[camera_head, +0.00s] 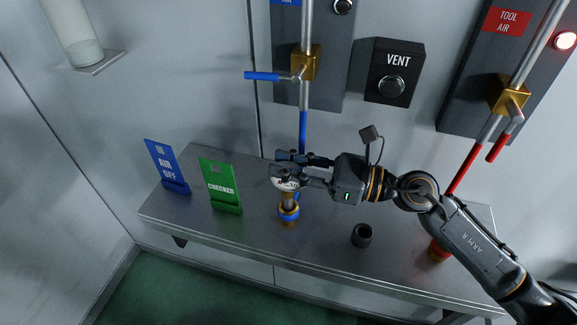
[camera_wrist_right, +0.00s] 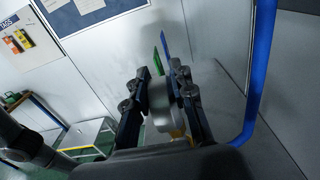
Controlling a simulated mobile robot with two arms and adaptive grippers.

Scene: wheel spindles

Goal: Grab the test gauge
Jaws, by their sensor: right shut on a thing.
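The test gauge (camera_head: 285,184) has a round white face and sits above a brass and blue fitting (camera_head: 288,210) near the middle of the metal shelf. My right gripper (camera_head: 285,165) reaches in from the right, shut on the gauge, with its fingers on either side of the round body and covering its upper part. In the right wrist view the gauge (camera_wrist_right: 162,108) shows edge-on between the two fingers (camera_wrist_right: 158,88). Whether the gauge stands clear of the fitting cannot be told. My left gripper is not in view.
A green CHECKED sign (camera_head: 220,187) and a blue AIR OFF sign (camera_head: 168,167) stand left on the shelf (camera_head: 330,228). A small dark cup (camera_head: 361,236) stands at the front. Behind are a blue pipe (camera_head: 303,132), a blue-handled valve (camera_head: 305,63) and a VENT box (camera_head: 394,72).

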